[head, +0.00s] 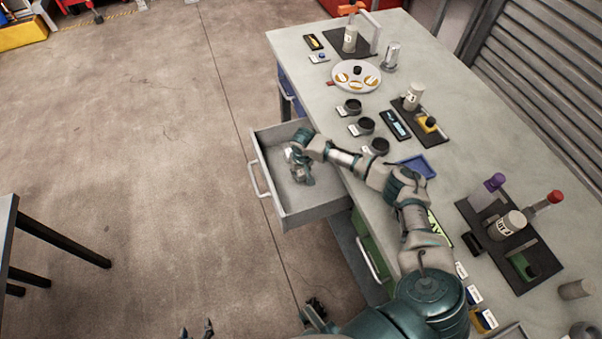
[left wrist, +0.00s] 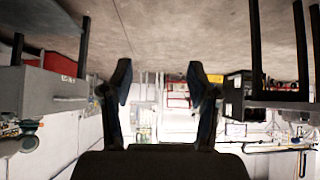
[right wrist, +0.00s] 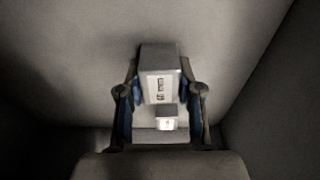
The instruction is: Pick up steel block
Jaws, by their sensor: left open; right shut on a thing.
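The grey steel block (right wrist: 158,68), with a dark printed label on its face, is between the blue-padded fingers of my right gripper (right wrist: 160,92) in the right wrist view. A smaller light block (right wrist: 166,119) shows just below it. In the head view my right gripper (head: 299,172) reaches down inside the open drawer (head: 318,213) of the workbench; I cannot clearly make out the block there. Whether the block touches the drawer floor is hard to tell. My left gripper (head: 196,332) is at the bottom edge of the head view, open and empty; it also shows in the left wrist view (left wrist: 159,85).
The workbench top (head: 300,55) holds a white plate (head: 345,88), several black cups, a blue tray (head: 417,165) and black mats with bottles. The drawer walls surround my right gripper. A dark table (head: 45,235) stands at left. The floor between is clear.

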